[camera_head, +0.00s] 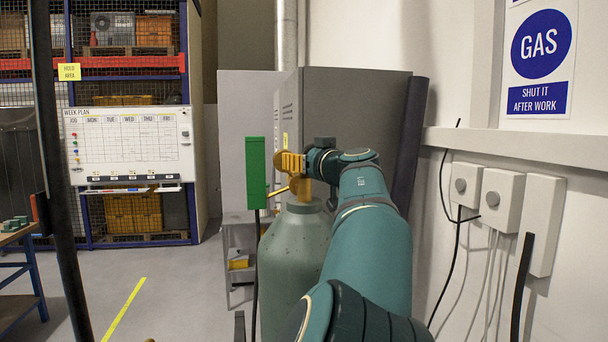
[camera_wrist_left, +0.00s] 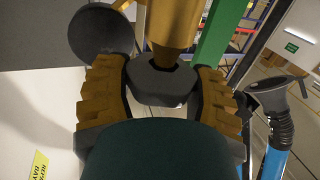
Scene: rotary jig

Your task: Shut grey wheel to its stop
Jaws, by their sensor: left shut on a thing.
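A green-grey gas cylinder (camera_head: 290,265) stands upright in the head view, with brass valve parts at its top. My left gripper (camera_head: 291,162) reaches the valve at the top of the cylinder. In the left wrist view, the dark grey wheel (camera_wrist_left: 160,84) sits at the end of a brass valve body (camera_wrist_left: 171,30). The yellow ribbed fingers of my left gripper (camera_wrist_left: 165,95) are on either side of the wheel and shut on it. In the head view the wheel is not clearly seen behind the gripper. My right gripper is not in view.
A green upright block (camera_head: 255,173) stands close left of the cylinder. A grey cabinet (camera_head: 345,105) is behind it. Wall boxes with cables (camera_head: 503,197) are at the right. A dark round disc (camera_wrist_left: 101,34) is close to the fingers. Floor at the left is mostly free.

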